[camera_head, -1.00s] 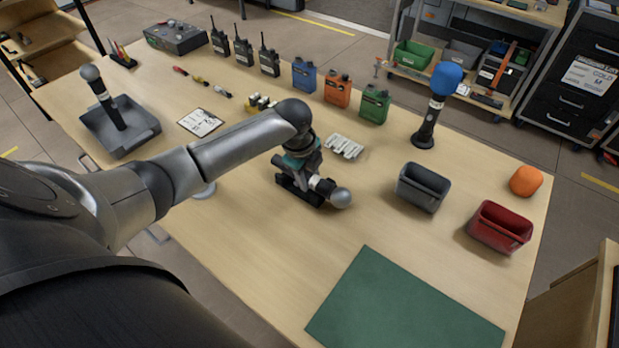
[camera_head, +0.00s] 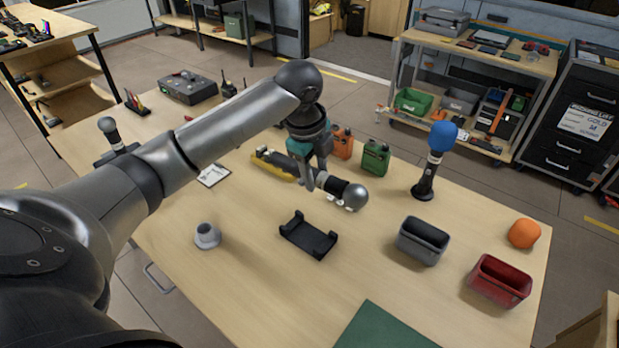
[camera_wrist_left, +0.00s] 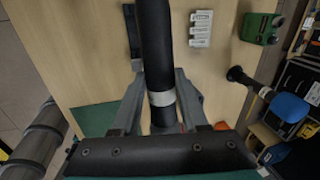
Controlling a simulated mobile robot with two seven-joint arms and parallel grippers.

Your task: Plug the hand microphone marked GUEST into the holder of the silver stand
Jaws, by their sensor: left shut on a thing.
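My left gripper (camera_head: 316,178) is shut on a hand microphone (camera_head: 354,196) with a silver ball head, dark body and white band. It holds the microphone roughly level above the table; its lettering is not readable. In the left wrist view the microphone's dark body (camera_wrist_left: 155,45) runs between the fingers (camera_wrist_left: 161,88). A small silver-grey stand (camera_head: 207,236) with a round base and open upright holder is on the table, left of and nearer than the gripper. A black cradle (camera_head: 308,237) lies empty below the gripper. My right gripper is not in view.
A blue-headed microphone (camera_head: 441,140) stands upright in a black base at right. Grey (camera_head: 422,243) and red (camera_head: 499,281) bins and an orange ball (camera_head: 524,233) are at front right. Another microphone (camera_head: 110,132) stands at far left. Table between silver stand and cradle is clear.

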